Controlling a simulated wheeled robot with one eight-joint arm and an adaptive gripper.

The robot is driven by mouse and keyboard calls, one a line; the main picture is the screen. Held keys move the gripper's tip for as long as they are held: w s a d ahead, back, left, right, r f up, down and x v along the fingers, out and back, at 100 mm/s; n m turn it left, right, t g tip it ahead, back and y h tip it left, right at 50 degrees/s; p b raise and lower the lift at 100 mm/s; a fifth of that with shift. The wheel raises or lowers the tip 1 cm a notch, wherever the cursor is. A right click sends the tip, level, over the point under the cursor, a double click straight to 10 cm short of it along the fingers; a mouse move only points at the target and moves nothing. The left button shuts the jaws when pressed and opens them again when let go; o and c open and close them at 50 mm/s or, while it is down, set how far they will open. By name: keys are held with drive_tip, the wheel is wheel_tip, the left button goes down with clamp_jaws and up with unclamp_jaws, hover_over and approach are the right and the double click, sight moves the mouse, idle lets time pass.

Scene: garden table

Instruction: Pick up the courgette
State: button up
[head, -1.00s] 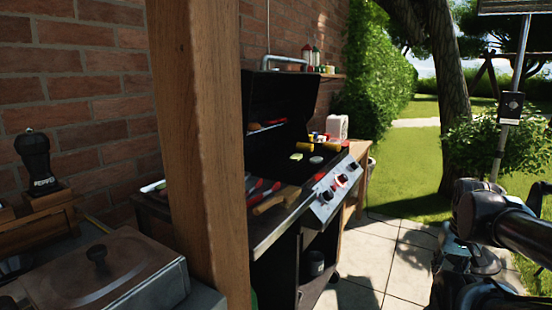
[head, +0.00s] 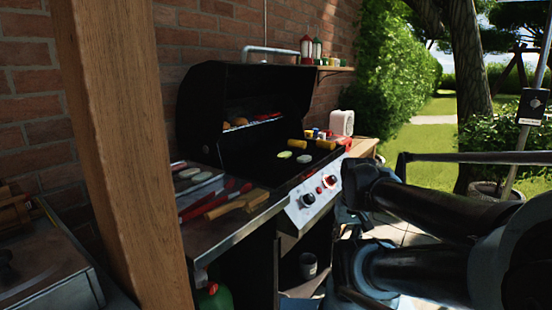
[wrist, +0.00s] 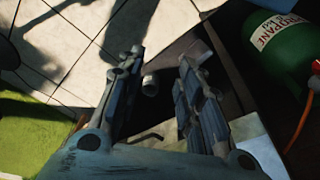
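Two pale round slices lie on the grill's cooking surface in the head view. The greener one (head: 285,155) looks like courgette; the whiter one (head: 304,158) is too small to name surely. Yellow corn-like pieces (head: 297,144) lie just behind them. My gripper (wrist: 160,62) is open and empty in the wrist view, with its two fingers apart. It points down toward the paving and the grill's lower shelf, not at the food. In the head view my arm is at the right, in front of the grill, and the fingers cannot be made out.
The black grill (head: 230,110) has its lid up. Its side shelf (head: 215,232) holds tongs and a tray of food. A wooden post (head: 118,150) stands close at left. A green propane bottle (wrist: 275,50) and a small cup (wrist: 150,85) show below. Paving lies in front.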

drive_tip(key=o, duration=1.2)
wheel_tip(320, 180, up, 2)
drive_tip(key=shift+r, duration=0.15)
drive_tip(key=o, duration=0.4)
drive_tip(key=shift+w+a+r+n, duration=0.3)
drive_tip(key=shift+w+r, duration=0.15)
drive_tip(key=shift+r, duration=0.1)
drive_tip(key=shift+w+a+r+n, duration=0.2)
drive_tip(key=shift+w+a+r, duration=0.05)
drive_tip(key=shift+w+r, duration=0.25)
drive_tip(key=w+a+r+n+y, duration=0.1)
drive_tip(key=w+a+r+n, duration=0.3)
drive_tip(key=w+r, duration=0.65)
drive_tip(key=w+a+r+n+y, duration=0.1)
drive_tip(key=w+a+r+n, duration=0.2)
drive_tip(key=w+a+r, duration=0.75)
drive_tip(key=w+d+r+n+y, duration=0.15)
drive_tip(key=w+r+n, duration=0.35)
drive_tip(key=w, duration=1.1)
drive_tip(key=m, duration=0.1)
hover_over(284, 154)
drive_tip(key=s+d, duration=0.1)
drive_tip(key=d, duration=0.1)
drive_tip(key=shift+g+h, duration=0.25)
drive_tip(key=shift+g, duration=0.05)
wheel_tip(284, 154, down, 10)
drive_tip(key=shift+a+r, duration=0.1)
drive_tip(key=shift+a, duration=0.05)
drive_tip(key=shift+x, duration=2.65)
